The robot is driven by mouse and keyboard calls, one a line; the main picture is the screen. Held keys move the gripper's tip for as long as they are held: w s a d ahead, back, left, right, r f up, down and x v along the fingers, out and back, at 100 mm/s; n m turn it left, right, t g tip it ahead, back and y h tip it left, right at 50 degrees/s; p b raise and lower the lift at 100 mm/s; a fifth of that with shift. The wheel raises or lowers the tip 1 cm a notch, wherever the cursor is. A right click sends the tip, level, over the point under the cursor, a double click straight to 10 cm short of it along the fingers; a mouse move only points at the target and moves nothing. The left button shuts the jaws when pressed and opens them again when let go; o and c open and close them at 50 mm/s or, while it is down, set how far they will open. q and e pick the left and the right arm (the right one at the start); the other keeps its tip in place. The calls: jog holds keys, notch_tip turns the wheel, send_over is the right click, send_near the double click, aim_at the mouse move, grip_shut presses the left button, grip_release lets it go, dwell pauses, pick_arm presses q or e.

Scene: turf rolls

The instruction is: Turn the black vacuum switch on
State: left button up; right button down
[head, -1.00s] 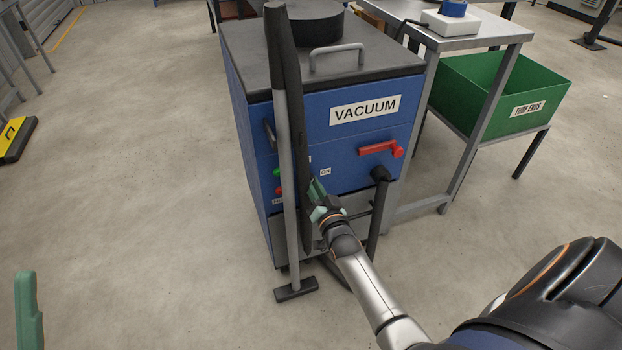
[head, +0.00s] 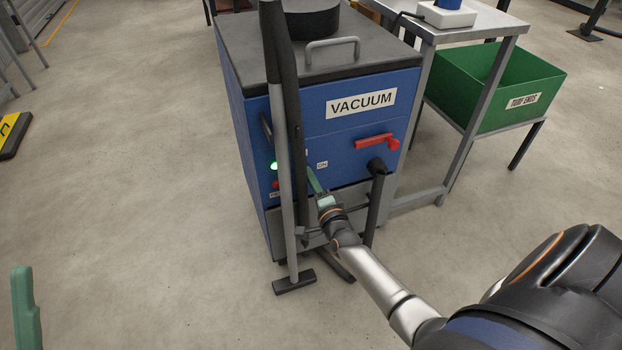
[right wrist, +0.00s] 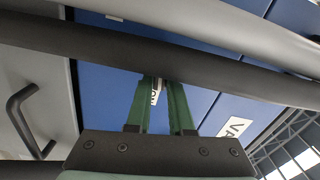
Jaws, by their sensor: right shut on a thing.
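The blue vacuum cabinet (head: 345,150) stands in the middle of the head view. A green lamp (head: 273,166) on its front is brightly lit, above a red one (head: 276,184). An ON label (head: 322,165) shows beside the right gripper and between its fingers in the right wrist view (right wrist: 155,96). My right gripper (head: 311,175) reaches to the panel behind the dark upright tube, shut on the black vacuum switch, which is mostly hidden by the fingers and tube. Of my left gripper, one green finger (head: 24,300) shows at lower left, away from the cabinet.
A grey wand (head: 284,180) and black tube (head: 293,110) stand in front of the panel. A red handle (head: 377,141) and black hose (head: 375,205) are to the right. A metal table (head: 470,26) and green bin (head: 495,85) stand beyond.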

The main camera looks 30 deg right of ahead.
pick_arm(q)
jog(key=shift+f, duration=0.15)
pick_arm(e)
jog(key=shift+m, duration=0.9)
pick_arm(q)
jog(key=shift+d, duration=0.1)
pick_arm(e)
jog(key=c, duration=0.8)
grip_release()
pick_arm(q)
jog(key=shift+f, duration=0.1)
pick_arm(e)
jog(key=shift+f, duration=0.1)
pick_arm(q)
jog(key=shift+w+a+r+n+y+p, duration=0.15)
jog(key=shift+w+n+y+p, duration=0.25)
jog(key=shift+w+y+p, duration=0.25)
jog(key=shift+w+a+r+n+y+p, duration=0.15)
jog(key=shift+w+n+y+p, duration=0.25)
jog(key=shift+y+p, duration=0.35)
pick_arm(e)
jog(key=v, duration=1.2)
jog(key=shift+s, duration=0.25)
